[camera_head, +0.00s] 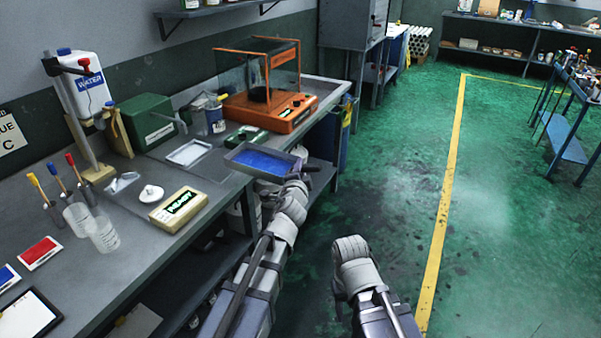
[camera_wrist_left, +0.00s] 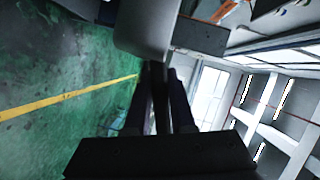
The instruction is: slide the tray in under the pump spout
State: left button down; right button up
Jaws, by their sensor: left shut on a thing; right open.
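A shallow grey tray with a blue inside (camera_head: 262,160) is at the bench's front edge, partly out over it. My left gripper (camera_head: 312,170) is shut on its near right side. In the left wrist view the dark fingers (camera_wrist_left: 160,75) meet the tray's grey wall (camera_wrist_left: 145,30). The green pump box (camera_head: 143,121) stands further back, its grey spout (camera_head: 176,122) pointing right. A pale rectangular plate (camera_head: 188,152) lies on the bench near the spout, apart from the tray. My right gripper (camera_head: 350,250) is open, over the floor; its fingers are mostly hidden behind the wrist.
An orange machine with a clear case (camera_head: 270,112) stands behind the tray, with a small dark green box (camera_head: 246,137) between. A READY display (camera_head: 180,209) and a white round piece (camera_head: 150,193) lie left. A water tank (camera_head: 85,87) stands at the wall.

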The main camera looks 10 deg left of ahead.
aim_at(262, 168)
pick_arm(q)
jog(key=shift+w+a+f+b, duration=0.6)
jog(key=shift+w+a, duration=0.15)
jog(key=shift+a, duration=1.35)
jog(key=shift+w+a+f+b, duration=0.55)
jog(key=shift+w+a, duration=0.25)
jog(key=shift+a, duration=1.3)
jog(key=shift+w+a+f+b, duration=0.6)
jog(key=shift+w+a, duration=0.15)
jog(key=shift+a, duration=1.35)
jog(key=shift+w+a+f+b, duration=0.15)
jog(key=shift+w+a, duration=0.55)
jog(key=shift+a, duration=1.25)
jog(key=shift+w+a+f+b, duration=0.1)
jog(key=shift+w+a, duration=0.65)
jog(key=shift+a, duration=1.25)
jog(key=shift+w+a+f+b, duration=0.15)
jog(key=shift+w+a, duration=0.55)
jog(key=shift+a, duration=1.25)
jog(key=c, duration=0.7)
grip_release()
jog(key=s, duration=0.5)
jog(key=s+r+p, duration=0.1)
jog(key=s, duration=0.2)
jog(key=shift+d, duration=0.1)
jog(key=shift+w, duration=0.1)
